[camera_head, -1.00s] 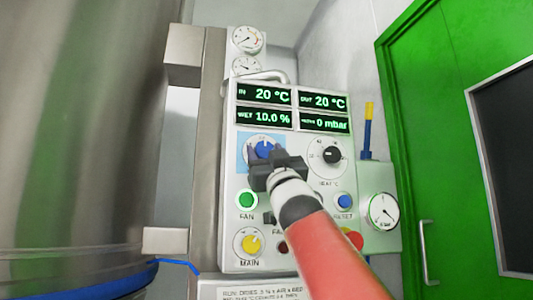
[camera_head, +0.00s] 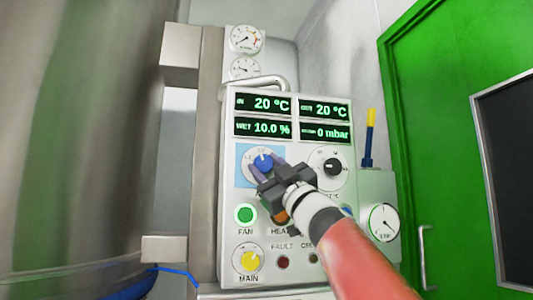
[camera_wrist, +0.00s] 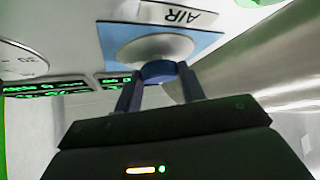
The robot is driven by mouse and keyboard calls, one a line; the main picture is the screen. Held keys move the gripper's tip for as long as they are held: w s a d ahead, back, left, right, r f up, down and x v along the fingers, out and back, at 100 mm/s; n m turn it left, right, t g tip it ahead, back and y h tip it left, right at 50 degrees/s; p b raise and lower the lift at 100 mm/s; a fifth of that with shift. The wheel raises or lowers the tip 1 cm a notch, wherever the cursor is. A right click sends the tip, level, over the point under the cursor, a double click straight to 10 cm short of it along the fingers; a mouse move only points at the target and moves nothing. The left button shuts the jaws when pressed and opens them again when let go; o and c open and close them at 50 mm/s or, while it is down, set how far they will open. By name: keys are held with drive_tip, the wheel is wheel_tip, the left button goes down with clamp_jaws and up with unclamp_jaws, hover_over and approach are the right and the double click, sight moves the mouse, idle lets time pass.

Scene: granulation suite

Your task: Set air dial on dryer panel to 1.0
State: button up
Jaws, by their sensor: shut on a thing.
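The air dial is a blue knob (camera_head: 263,161) on a light-blue square at the upper left of the dryer panel (camera_head: 230,185). My gripper (camera_head: 266,170) reaches it from the lower right, with its fingers on either side of the knob. In the wrist view the blue knob (camera_wrist: 159,72) sits between the two fingertips (camera_wrist: 160,80), under the AIR label (camera_wrist: 176,14). The gripper is shut on the knob. Part of the dial's scale is hidden by the fingers, and I cannot read the setting.
A black-knobbed dial (camera_head: 332,167) stands right of the air dial. Below are a green FAN button (camera_head: 245,214) and a yellow MAIN knob (camera_head: 249,261). A metal handle (camera_head: 268,82) crosses the panel's top. A large steel vessel (camera_head: 80,130) is at left and a green door (camera_head: 425,110) at right.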

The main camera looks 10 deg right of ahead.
drive_tip(key=n+g+y, duration=0.1)
drive_tip(key=n, duration=0.1)
drive_tip(key=n+g+y, duration=0.1)
drive_tip(key=n+g, duration=0.1)
drive_tip(key=shift+d+r+n+y, duration=0.1)
drive_tip(key=shift+d+n+y, duration=0.1)
drive_tip(key=shift+n+y, duration=0.15)
drive_tip(key=shift+r+n+g+y, duration=0.15)
drive_tip(key=shift+n+g+y, duration=0.1)
drive_tip(key=shift+n+g, duration=2.25)
drive_tip(key=shift+n, duration=0.55)
drive_tip(key=o, duration=0.9)
drive_tip(key=shift+o, duration=0.3)
